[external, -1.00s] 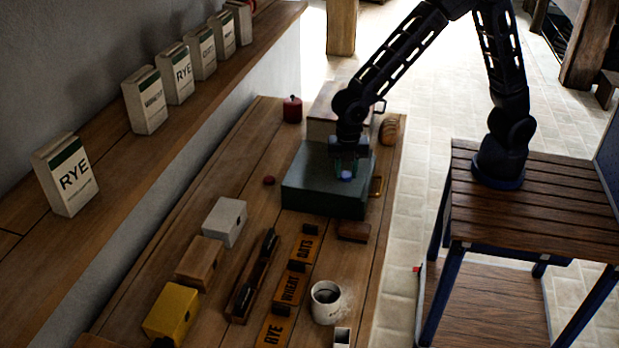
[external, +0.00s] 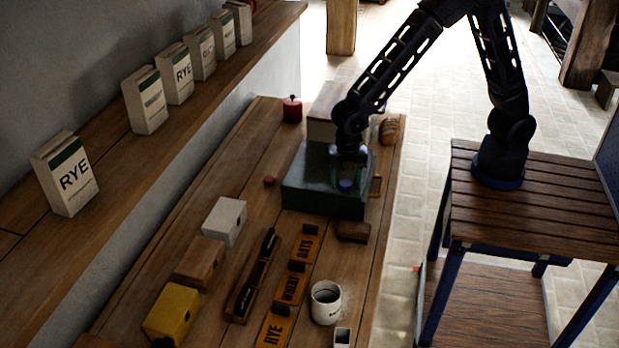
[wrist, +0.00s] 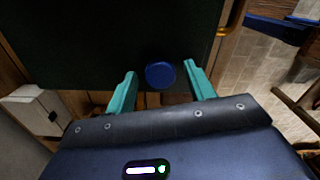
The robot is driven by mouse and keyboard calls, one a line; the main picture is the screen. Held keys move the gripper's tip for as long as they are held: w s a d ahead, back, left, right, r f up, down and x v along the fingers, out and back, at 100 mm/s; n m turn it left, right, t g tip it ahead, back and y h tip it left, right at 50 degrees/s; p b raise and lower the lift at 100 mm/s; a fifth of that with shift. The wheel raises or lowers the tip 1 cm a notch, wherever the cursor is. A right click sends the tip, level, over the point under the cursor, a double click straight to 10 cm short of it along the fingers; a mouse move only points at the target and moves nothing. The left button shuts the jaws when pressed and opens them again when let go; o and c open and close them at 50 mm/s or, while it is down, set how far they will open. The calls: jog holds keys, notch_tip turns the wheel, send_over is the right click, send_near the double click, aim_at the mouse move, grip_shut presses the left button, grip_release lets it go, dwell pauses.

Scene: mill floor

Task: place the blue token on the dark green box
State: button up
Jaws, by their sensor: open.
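The dark green box (external: 310,170) stands on the workbench in the external view, and its dark top fills the upper part of the wrist view (wrist: 90,45). The blue token (external: 346,186) appears to lie on the box top, close to its near edge. In the wrist view the round blue token (wrist: 160,75) shows between the tips of the two teal fingers, with gaps on both sides. My gripper (external: 347,168) is open just above the token. It points down over the box. Any contact under the token is hidden.
A pale box (external: 322,112) stands behind the green box, with a bread loaf (external: 389,130) and red canister (external: 292,109) near it. A brown block (external: 353,231), label plates (external: 293,285), a mug (external: 326,302) and a white block (external: 225,221) stand in front.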

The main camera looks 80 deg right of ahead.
aim_at(345, 183)
notch_tip(345, 183, up, 12)
jog(key=s+d+r+m+t, duration=0.1)
jog(key=s+d+r+m, duration=0.1)
jog(key=d+r+m, duration=0.3)
jog(key=s+d+r, duration=0.2)
jog(key=d+r, duration=0.1)
jog(key=d, duration=0.3)
jog(key=s+d+r+m+t, duration=0.1)
jog(key=s+d+r+m, duration=0.2)
jog(key=s+d+m, duration=0.35)
jog(key=s+d+r+m+t, duration=0.1)
jog(key=s+d+r+m, duration=0.25)
jog(key=s+d, duration=0.55)
jog(key=s+d+f+m+t, duration=0.1)
jog(key=s+d+f+m, duration=0.1)
jog(key=s+d+m, duration=0.4)
jog(key=shift+s+d+f+t, duration=0.25)
jog(key=shift+s+d, duration=0.55)
jog(key=shift+d, duration=0.4)
